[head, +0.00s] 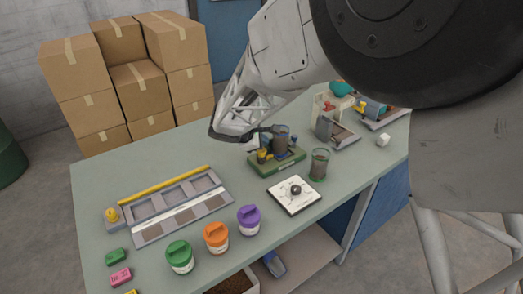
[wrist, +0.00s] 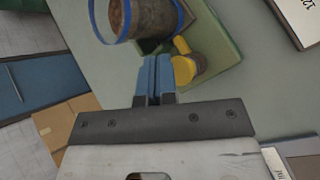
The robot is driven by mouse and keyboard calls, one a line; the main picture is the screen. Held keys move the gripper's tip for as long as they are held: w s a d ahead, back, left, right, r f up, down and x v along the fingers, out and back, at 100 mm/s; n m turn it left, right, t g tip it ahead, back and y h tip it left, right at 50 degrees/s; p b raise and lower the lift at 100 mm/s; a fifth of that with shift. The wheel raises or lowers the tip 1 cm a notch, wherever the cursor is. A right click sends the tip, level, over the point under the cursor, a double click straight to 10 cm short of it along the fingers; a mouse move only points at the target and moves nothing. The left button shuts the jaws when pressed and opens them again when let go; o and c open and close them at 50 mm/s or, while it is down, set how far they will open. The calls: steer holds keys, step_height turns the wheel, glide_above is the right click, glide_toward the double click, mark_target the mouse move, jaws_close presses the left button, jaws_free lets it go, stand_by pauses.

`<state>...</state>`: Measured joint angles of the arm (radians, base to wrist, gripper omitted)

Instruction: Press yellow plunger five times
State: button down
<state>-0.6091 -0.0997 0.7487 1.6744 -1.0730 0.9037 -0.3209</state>
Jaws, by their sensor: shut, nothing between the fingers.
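A yellow plunger (wrist: 183,70) on a green-based device (wrist: 226,62) shows in the wrist view, just right of my fingertips. In the head view its yellow part (head: 262,154) shows on the green base (head: 283,165), near the middle of the table. My gripper (wrist: 154,62) is shut and empty, its two blue fingers together. Its tips overlap the left edge of the yellow part in the wrist view; I cannot tell whether they touch. A dark-filled cup with a blue rim (wrist: 130,18) stands beyond the tips. In the head view my arm hides most of my gripper.
A clear cup (head: 319,165) and a white plate with a dark knob (head: 294,194) stand in front of the device. A grey tray (head: 168,205) lies left. Boxes stand behind the table.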

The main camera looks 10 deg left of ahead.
steer(key=shift+f, duration=1.1)
stand_by(1.9)
steer(key=shift+r, duration=1.1)
steer(key=shift+r, duration=0.1)
steer(key=shift+r, duration=2.4)
